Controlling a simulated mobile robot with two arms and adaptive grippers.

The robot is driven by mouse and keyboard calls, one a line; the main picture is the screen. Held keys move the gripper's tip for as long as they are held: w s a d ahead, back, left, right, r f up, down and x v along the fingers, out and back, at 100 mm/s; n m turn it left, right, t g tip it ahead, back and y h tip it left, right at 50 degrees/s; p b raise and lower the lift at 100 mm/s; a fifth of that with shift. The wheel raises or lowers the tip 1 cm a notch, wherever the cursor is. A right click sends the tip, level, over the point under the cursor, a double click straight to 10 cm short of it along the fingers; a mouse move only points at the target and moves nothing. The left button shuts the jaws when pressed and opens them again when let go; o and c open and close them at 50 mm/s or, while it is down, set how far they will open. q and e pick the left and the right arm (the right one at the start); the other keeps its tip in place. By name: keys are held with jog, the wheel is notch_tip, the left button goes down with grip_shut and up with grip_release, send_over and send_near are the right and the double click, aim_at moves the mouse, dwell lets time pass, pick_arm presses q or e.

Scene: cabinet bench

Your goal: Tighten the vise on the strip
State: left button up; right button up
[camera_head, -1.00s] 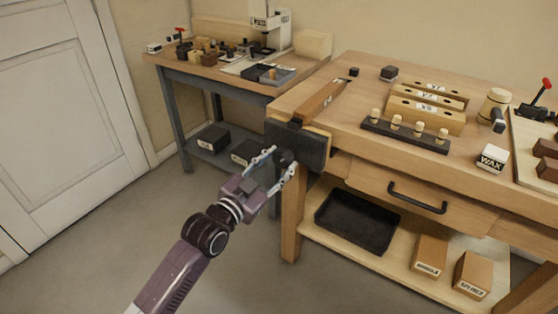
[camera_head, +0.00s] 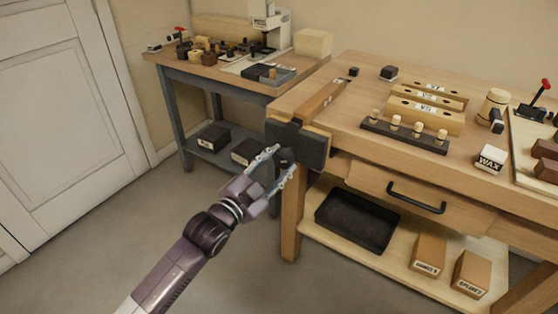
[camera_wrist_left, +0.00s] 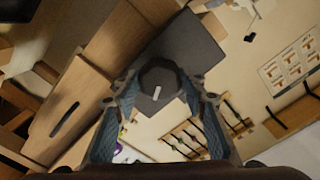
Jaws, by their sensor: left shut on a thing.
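The vise (camera_head: 298,145) is a dark block on the front left corner of the workbench. A wooden strip (camera_head: 322,100) lies at its top, running back over the bench top. My left gripper (camera_head: 277,160) is at the front of the vise, shut on its dark round knob (camera_head: 286,157). In the left wrist view the knob (camera_wrist_left: 160,82) has a pale mark and sits between the two fingers, with the dark vise face (camera_wrist_left: 185,48) behind it. Whether the vise jaws touch the strip cannot be told. My right gripper is not in view.
A dark peg rack (camera_head: 405,136), labelled wooden blocks (camera_head: 427,108) and a wax box (camera_head: 490,158) stand on the workbench (camera_head: 345,140). A drawer handle (camera_head: 417,199) sticks out below. A second bench (camera_head: 215,75) with a small press stands behind left. The floor at left is clear.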

pick_arm(q)
jog(key=shift+m, duration=0.6)
jog(key=shift+f+m+p, duration=0.1)
jog(key=shift+m+p, duration=0.25)
jog(key=shift+m, duration=0.75)
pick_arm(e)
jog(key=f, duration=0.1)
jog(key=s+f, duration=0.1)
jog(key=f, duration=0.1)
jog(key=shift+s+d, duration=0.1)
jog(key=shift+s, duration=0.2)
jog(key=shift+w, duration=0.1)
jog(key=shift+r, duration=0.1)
pick_arm(q)
jog(key=shift+m, duration=0.5)
jog(key=shift+d+m+p, duration=0.1)
jog(key=shift+m+p, duration=0.25)
jog(key=shift+m, duration=1.05)
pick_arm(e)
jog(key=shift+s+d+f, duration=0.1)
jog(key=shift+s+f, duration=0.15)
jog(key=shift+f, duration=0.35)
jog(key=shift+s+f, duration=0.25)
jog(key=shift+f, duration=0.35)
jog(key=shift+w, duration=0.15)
